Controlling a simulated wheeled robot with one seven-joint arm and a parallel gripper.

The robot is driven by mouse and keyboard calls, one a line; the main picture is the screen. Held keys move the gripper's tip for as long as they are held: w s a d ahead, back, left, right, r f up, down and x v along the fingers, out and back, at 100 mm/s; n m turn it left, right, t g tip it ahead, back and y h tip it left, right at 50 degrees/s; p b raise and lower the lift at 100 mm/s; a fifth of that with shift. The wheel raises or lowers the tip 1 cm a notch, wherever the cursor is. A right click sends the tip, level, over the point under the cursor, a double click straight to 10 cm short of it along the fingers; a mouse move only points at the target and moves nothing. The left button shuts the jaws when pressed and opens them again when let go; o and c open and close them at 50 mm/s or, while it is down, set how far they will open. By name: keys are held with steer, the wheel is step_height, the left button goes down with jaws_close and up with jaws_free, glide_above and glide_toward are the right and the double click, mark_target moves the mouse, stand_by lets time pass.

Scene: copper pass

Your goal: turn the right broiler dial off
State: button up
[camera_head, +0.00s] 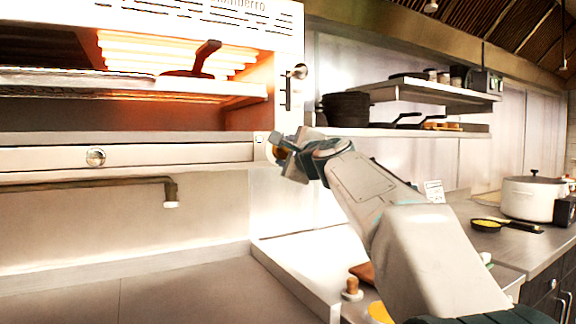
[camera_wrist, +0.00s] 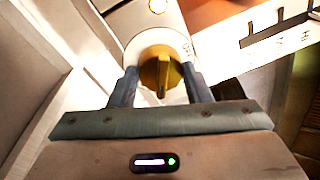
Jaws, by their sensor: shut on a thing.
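The right broiler dial (camera_wrist: 161,72) is a round brass-yellow knob with a raised grip bar, on a pale round plate at the right end of the broiler front. In the wrist view my gripper (camera_wrist: 160,88) has one dark finger on each side of the dial and is shut on it. The grip bar points roughly toward my palm. In the head view my gripper (camera_head: 284,155) reaches the right end of the broiler's front panel and mostly hides the dial. A lit round lamp (camera_wrist: 157,6) shows beyond the dial in the wrist view.
The broiler (camera_head: 200,154) glows orange inside, with a dark-handled pan (camera_head: 190,73) on its rack. Another round knob (camera_head: 96,156) sits on the front panel to the left. A shelf with pans (camera_head: 430,92) and a counter with a white pot (camera_head: 531,200) stand to the right.

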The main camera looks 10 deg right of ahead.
steer(key=n+b, duration=0.3)
steer(key=n, duration=0.1)
steer(key=n+y+b, duration=0.1)
steer(key=n+b, duration=0.1)
steer(key=n, duration=0.1)
steer(key=shift+f+b, duration=0.25)
steer(key=shift+b, duration=0.05)
steer(key=n+y+b, duration=0.1)
steer(key=n, duration=0.5)
steer(key=n+y+b, duration=0.1)
steer(key=n, duration=0.5)
steer(key=n+g+b, duration=0.1)
steer(key=n+b, duration=0.1)
steer(key=n, duration=0.5)
steer(key=shift+w+d+r+y, duration=0.1)
steer(key=shift+d+r+y, duration=0.1)
steer(key=shift+r+y, duration=0.2)
steer(key=o, duration=1)
